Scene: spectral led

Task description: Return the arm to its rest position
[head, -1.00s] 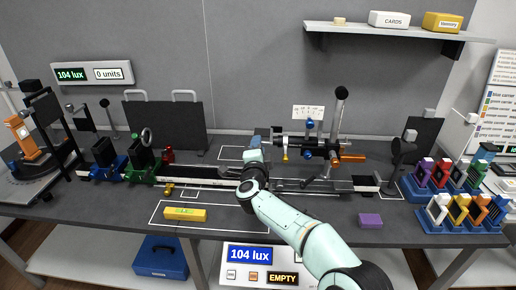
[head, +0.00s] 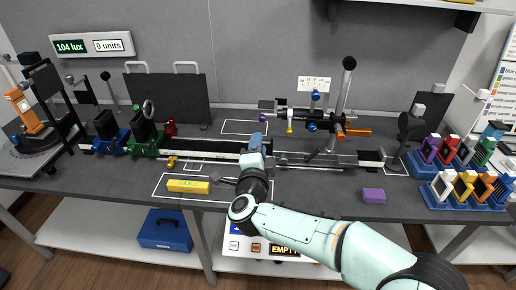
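My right arm comes in from the lower right, and its gripper end (head: 255,146) is over the middle of the bench, in front of the black rail (head: 208,150). The fingers are small and partly hidden by the wrist, so I cannot tell whether they are open or shut. I see no object clearly held there. My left arm and gripper are not in view.
A yellow block (head: 188,186) and a purple block (head: 374,195) lie on the dark bench. Optical mounts (head: 146,135) stand on the rail's left. A blue rack (head: 462,190) of coloured holders is at right. A blue box (head: 165,230) sits on the lower shelf.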

